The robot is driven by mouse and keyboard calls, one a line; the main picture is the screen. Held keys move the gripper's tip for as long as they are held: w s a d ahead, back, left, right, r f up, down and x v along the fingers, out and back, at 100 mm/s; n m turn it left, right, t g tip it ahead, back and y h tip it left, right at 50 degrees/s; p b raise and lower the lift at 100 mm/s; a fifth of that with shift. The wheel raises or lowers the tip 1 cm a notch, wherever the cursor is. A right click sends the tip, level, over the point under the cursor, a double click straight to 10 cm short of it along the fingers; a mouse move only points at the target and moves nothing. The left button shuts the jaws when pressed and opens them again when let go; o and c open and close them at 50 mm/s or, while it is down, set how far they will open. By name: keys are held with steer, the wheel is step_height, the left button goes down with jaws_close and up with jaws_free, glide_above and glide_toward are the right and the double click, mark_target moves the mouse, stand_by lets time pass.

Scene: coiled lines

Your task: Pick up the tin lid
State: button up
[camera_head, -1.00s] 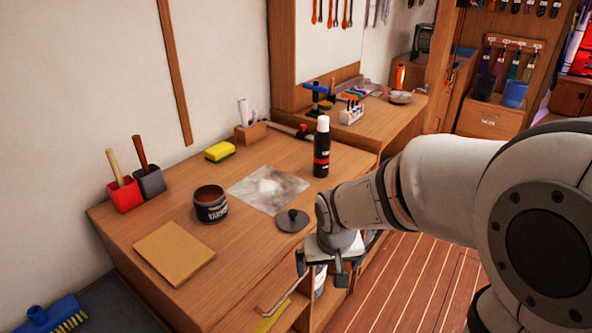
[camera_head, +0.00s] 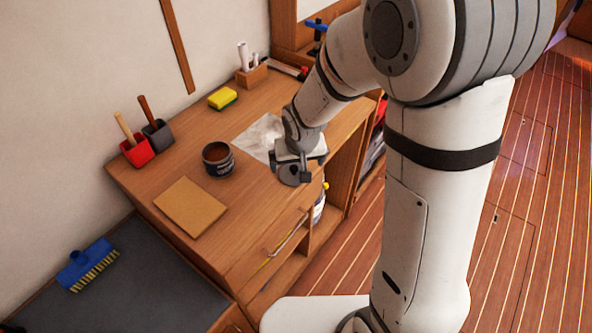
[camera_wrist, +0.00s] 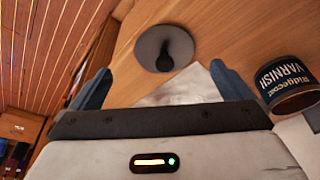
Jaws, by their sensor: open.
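The tin lid (camera_wrist: 152,50) is a dark grey disc with a black knob in its middle, lying flat on the wooden bench top. In the wrist view it is ahead of and between my fingers, not touching them. In the head view my gripper (camera_head: 290,168) is over the lid (camera_head: 288,181) and partly hides it, near the bench's front edge. My gripper is open and empty, and its two blue-grey fingers show in the wrist view (camera_wrist: 160,68).
An open varnish tin (camera_head: 219,168) stands left of the lid, also close by in the wrist view (camera_wrist: 287,82). A stained sheet (camera_head: 256,137) lies behind. A tan sanding sheet (camera_head: 190,207), a sponge (camera_head: 222,98) and red (camera_head: 138,151) and grey holders (camera_head: 158,138) are farther off.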

mark_target(294, 169)
steer(key=shift+a+x, duration=0.15)
steer(key=shift+x, duration=1)
steer(key=shift+a+x, duration=0.15)
steer(key=shift+x, duration=1.05)
steer(key=c, duration=1.1)
